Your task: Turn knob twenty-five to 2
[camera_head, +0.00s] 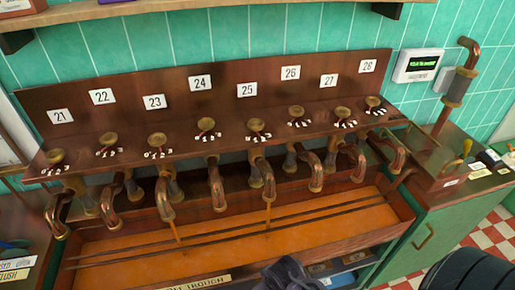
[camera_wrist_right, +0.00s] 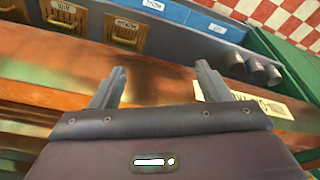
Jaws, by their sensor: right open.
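Knob twenty-five (camera_head: 257,125) is a small round brass knob on the sloping copper panel (camera_head: 130,90), below the white tag 25 (camera_head: 247,90). A row of small white numerals sits just under it; its setting is too small to read. Its bent copper spout (camera_head: 267,180) hangs below, with a thin stream falling from it into the trough (camera_head: 330,222). My right gripper (camera_head: 287,272) is low at the trough's front edge, well below and apart from the knob. In the right wrist view its two fingers (camera_wrist_right: 160,78) are spread and empty. My left gripper is not seen.
Similar knobs, such as knob twenty-four (camera_head: 205,124) and knob twenty-six (camera_head: 296,111), stand closely on either side. Several spouts jut out below the panel. A display box (camera_head: 418,65) hangs at the right. A shelf (camera_head: 150,6) runs above. Air before the panel is clear.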

